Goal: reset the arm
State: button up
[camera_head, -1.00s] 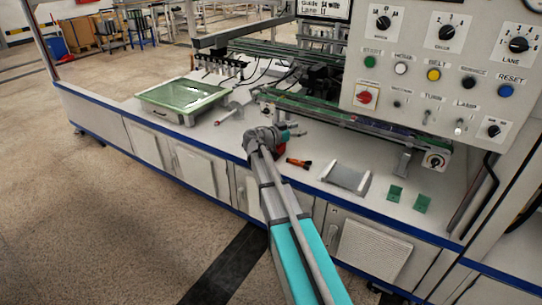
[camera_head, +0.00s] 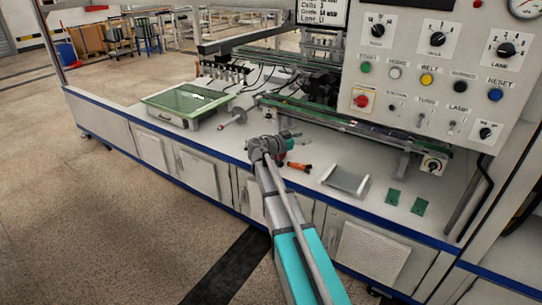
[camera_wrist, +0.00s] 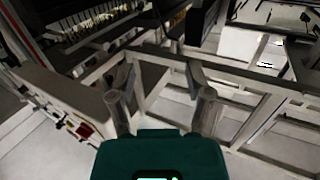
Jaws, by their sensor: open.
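My arm reaches out over the front edge of the white bench in the head view. My gripper (camera_head: 284,142) is at its far end, above the bench top, left of the orange-and-black tool (camera_head: 299,167). In the wrist view my gripper (camera_wrist: 160,90) shows two grey fingers standing well apart with nothing between them. The wrist view looks across the frame of the machine and its rails. The fingertips in the head view are small and partly hidden by my wrist.
A control panel (camera_head: 428,100) with knobs and buttons stands at the right. A green-topped box (camera_head: 187,101) sits on the bench at the left. A grey metal bracket (camera_head: 345,181) and two green plates (camera_head: 392,197) lie at the right. The floor at the left is clear.

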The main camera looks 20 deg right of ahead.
dwell(0.3)
jog(key=s+a+f+n+g+y, duration=0.2)
jog(key=s+a+f+n+y, duration=0.8)
jog(key=s+f, duration=0.45)
jog(key=s+a+f+n+g+y, duration=0.1)
jog(key=s+a+f+n+y, duration=0.15)
jog(key=s+a, duration=0.4)
jog(key=s+a+f+n+y, duration=0.1)
jog(key=s+a+n+y, duration=0.3)
jog(key=a, duration=0.3)
notch_tip(320, 180, up, 25)
jog(key=s+p, duration=0.1)
jog(key=p, duration=2.3)
jog(key=shift+s+a+m, duration=0.15)
jog(key=shift+a+m, duration=0.2)
jog(key=shift+a, duration=0.05)
jog(key=shift+f+y, duration=0.1)
jog(key=shift+y, duration=0.15)
